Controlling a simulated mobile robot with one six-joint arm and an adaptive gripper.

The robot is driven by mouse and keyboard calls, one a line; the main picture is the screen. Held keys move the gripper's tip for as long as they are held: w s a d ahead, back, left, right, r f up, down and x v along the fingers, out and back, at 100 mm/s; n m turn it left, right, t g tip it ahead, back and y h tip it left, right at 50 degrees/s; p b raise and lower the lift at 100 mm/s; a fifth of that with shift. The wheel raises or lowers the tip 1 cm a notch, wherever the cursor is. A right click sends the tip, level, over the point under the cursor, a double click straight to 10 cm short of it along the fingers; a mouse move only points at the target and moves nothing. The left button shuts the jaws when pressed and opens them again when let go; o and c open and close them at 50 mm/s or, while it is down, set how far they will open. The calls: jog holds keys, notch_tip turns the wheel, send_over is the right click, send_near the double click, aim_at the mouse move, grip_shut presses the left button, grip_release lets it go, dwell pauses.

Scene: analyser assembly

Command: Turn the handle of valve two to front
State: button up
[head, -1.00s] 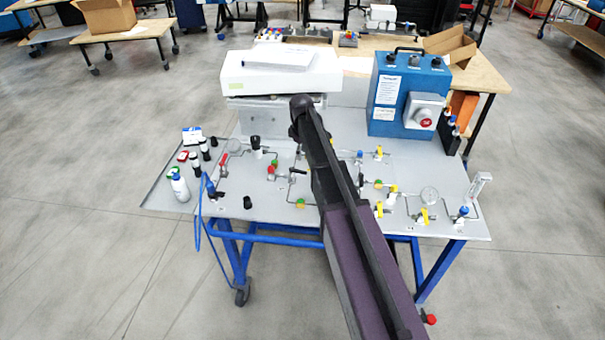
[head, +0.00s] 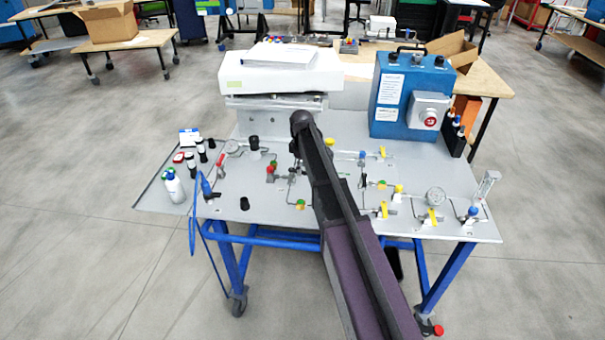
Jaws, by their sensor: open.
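A grey panel (head: 240,205) on a blue wheeled frame carries valves, gauges and thin tubing. I cannot read labels that would tell which one is valve two. Red-handled valves (head: 220,167) stand on the left, and a red-and-green one (head: 271,171) stands left of my arm. Several yellow-handled valves, one at the front right (head: 432,216) and one further back (head: 382,153), are on the right. My arm reaches over the middle of the panel and covers part of it. My gripper cannot be made out; it is hidden at or behind the arm's far end.
A white instrument (head: 280,75) and a blue box with a red knob (head: 404,100) stand at the panel's back. A bottle (head: 174,186) and small vials stand at the left edge. A blue cable (head: 194,222) hangs off the front left.

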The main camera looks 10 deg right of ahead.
jog(key=shift+f, duration=0.4)
grip_shut()
jog(key=shift+d, duration=0.25)
jog(key=shift+a, duration=0.25)
